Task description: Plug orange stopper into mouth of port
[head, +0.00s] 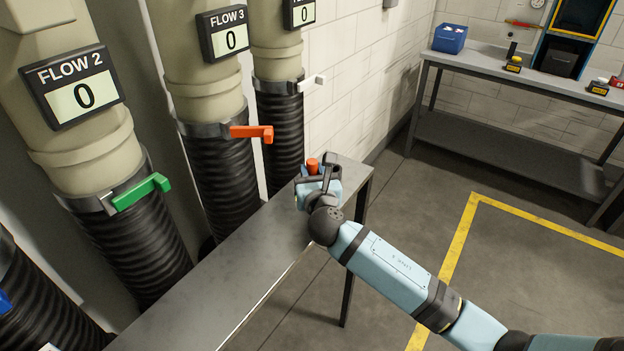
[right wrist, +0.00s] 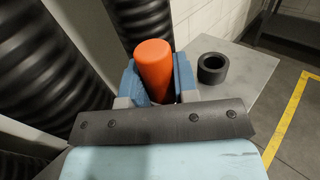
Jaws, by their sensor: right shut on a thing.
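The orange stopper (head: 312,164) is an upright-looking orange cylinder above the far end of the narrow metal table. It also shows in the right wrist view (right wrist: 154,64). My right gripper (head: 314,171) is shut on it; in the right wrist view the blue fingers (right wrist: 157,82) flank its sides. A short black ring with an open top (right wrist: 212,67), which looks like the port, stands on the tabletop just right of the stopper in the right wrist view. The stopper is apart from its mouth. The stopper's lower end is hidden. My left gripper is not in view.
The narrow metal table (head: 235,255) runs along large pipes with black ribbed hoses (head: 205,160) and coloured handles, close on its left. A workbench (head: 520,75) with a blue bin (head: 450,38) stands at the back right. The floor between is clear, with yellow lines.

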